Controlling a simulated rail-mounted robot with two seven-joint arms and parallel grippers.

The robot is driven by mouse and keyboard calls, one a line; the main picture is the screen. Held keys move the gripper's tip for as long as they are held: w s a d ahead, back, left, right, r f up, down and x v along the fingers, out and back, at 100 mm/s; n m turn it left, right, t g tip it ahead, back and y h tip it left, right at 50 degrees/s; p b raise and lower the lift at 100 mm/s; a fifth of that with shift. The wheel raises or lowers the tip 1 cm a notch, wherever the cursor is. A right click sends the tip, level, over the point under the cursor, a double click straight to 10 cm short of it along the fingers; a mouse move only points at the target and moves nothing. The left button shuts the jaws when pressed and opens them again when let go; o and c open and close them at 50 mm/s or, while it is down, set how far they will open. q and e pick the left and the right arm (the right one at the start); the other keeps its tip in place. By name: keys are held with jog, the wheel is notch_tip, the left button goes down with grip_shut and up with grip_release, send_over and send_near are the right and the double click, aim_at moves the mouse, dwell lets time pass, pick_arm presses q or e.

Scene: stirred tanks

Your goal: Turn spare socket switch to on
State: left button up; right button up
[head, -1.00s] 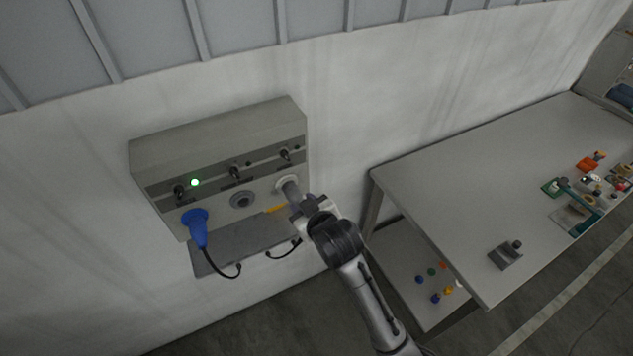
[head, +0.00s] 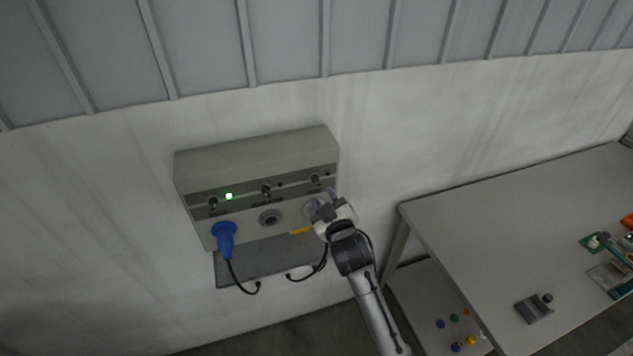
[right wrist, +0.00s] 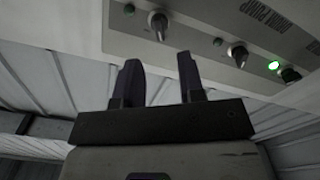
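A grey switch box (head: 255,155) hangs on the wall. Three dark knobs sit along its front: left (head: 213,203), middle (head: 266,190) and right (head: 315,180). A green lamp (head: 229,196) glows by the left knob. I cannot read which socket is the spare. My right gripper (head: 324,196) is open and empty, just below the right knob. In the right wrist view its fingers (right wrist: 160,82) stand apart near that knob (right wrist: 158,22), with a gap; the lamp beside it is dark. The right socket (head: 308,209) is mostly hidden by the gripper. My left gripper is out of view.
A blue plug (head: 225,238) is in the left socket; the middle socket (head: 271,217) is empty. An orange piece (head: 300,231) lies beside my gripper. Black cables hang below. A grey table (head: 500,230) stands at right.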

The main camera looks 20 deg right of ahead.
aim_at(316, 182)
jog(key=w, duration=0.5)
jog(key=shift+w+d, duration=0.1)
jog(key=shift+w, duration=0.8)
grip_shut()
